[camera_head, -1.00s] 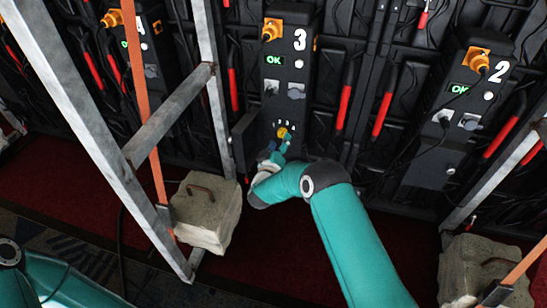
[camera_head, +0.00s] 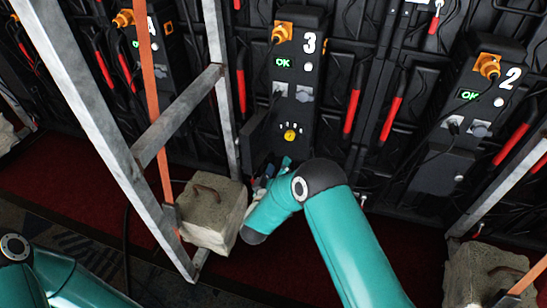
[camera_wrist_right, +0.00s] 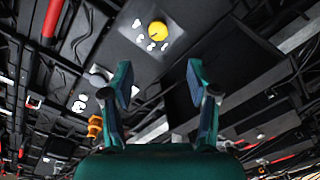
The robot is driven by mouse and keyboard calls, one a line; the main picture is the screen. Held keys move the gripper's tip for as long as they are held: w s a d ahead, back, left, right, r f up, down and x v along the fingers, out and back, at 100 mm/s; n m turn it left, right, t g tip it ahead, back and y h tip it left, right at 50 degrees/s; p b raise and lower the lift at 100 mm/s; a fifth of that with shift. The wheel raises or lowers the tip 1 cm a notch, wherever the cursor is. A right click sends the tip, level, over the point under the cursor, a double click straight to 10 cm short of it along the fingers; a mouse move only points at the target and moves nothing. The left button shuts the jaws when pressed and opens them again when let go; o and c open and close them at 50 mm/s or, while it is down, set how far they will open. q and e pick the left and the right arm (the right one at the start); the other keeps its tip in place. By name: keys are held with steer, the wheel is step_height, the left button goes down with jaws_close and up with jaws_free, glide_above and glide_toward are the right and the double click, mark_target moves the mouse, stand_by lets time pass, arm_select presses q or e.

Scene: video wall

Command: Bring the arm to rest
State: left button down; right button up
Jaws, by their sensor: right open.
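My right arm reaches in from the lower right in the head view, and its teal gripper (camera_head: 272,172) is partly hidden by its own wrist. It sits below the yellow knob (camera_head: 290,133) on the black unit marked 3 (camera_head: 298,68), apart from the knob. In the right wrist view my right gripper (camera_wrist_right: 158,88) has its two fingers spread, with nothing between them. The yellow knob with numbers around it also shows beyond the fingertips (camera_wrist_right: 158,31). Of my left arm, only teal links show at the lower left; its gripper is out of view.
A metal truss frame (camera_head: 172,118) with an orange strap (camera_head: 154,105) stands left of my right arm. A stone-like weight (camera_head: 212,212) lies close to my right wrist. Another weight (camera_head: 480,272) is at lower right. The unit marked 2 (camera_head: 465,110) shows a green OK.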

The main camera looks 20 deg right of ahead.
steer(key=s+d+f+g, duration=0.1)
steer(key=s+d, duration=0.1)
steer(key=d, duration=0.6)
steer(key=s+f+g+y, duration=0.2)
steer(key=s+f+y, duration=0.3)
steer(key=f, duration=0.3)
steer(key=s+a+f+m+g+y, duration=0.1)
steer(key=s+a+f+g+y, duration=0.3)
steer(key=s, duration=0.5)
steer(key=s+a+f+m+g+y, duration=0.1)
steer(key=s+a+g+y, duration=0.1)
steer(key=s+a+g, duration=0.5)
steer(key=s+a+f+m+y, duration=0.2)
steer(key=s+a+f+y, duration=0.15)
steer(key=s, duration=0.85)
step_height(320, 180, up, 37)
steer(key=p, duration=3.6)
steer(key=shift+w+h+p, duration=0.25)
steer(key=shift+h+p, duration=0.1)
steer(key=shift+h, duration=0.1)
